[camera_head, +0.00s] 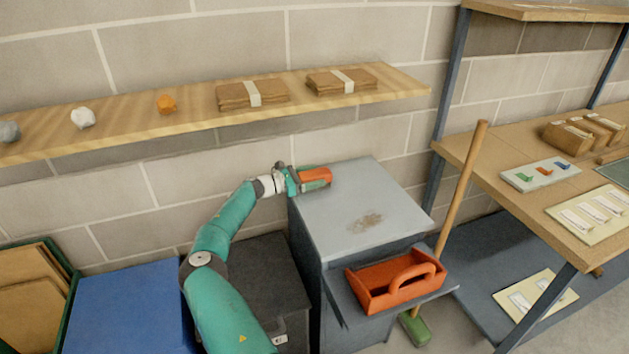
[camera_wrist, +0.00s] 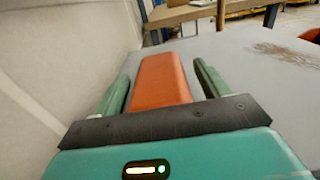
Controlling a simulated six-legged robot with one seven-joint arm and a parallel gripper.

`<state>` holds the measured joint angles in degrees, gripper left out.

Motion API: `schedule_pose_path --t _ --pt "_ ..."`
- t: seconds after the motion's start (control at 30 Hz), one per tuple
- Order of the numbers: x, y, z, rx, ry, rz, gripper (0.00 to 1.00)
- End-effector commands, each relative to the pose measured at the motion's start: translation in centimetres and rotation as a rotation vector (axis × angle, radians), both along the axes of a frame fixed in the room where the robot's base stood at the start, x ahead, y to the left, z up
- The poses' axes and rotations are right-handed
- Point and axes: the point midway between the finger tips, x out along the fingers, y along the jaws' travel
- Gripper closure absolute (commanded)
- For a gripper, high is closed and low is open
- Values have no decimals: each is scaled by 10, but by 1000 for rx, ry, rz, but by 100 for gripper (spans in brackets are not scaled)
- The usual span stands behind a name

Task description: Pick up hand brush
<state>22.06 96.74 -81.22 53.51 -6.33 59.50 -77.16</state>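The hand brush appears to be the orange block-shaped thing (camera_head: 316,174) at the back left corner of the grey cabinet top (camera_head: 365,205). Its bristles cannot be made out. My gripper (camera_head: 302,182) reaches it from the left, low over the cabinet top. In the wrist view the orange body (camera_wrist: 161,82) lies between the two green fingers of my gripper (camera_wrist: 163,72). The fingers stand one on each side, with narrow gaps visible, so the gripper looks open around it. The near end of the brush is hidden by the gripper's dark front plate.
A wooden wall shelf (camera_head: 200,118) with brown bundles runs above my arm. An orange tote (camera_head: 385,295) sits on a lower ledge at the cabinet's front. A long-handled broom (camera_head: 463,190) leans between cabinet and workbench (camera_head: 500,160). A blue box (camera_head: 130,300) stands at the left.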

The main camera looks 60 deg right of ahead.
Motion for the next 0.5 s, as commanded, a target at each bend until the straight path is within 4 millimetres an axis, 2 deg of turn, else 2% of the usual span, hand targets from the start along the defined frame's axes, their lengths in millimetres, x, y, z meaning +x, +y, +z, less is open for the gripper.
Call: schedule_pose_path --t 0.03,0.2,0.23,0.5 --pt "0 0 0 0 0 0 36" --pt "0 0 0 0 0 -1 69" --pt "0 0 0 0 0 -1 73" --pt "0 0 1 -1 0 -1 73"
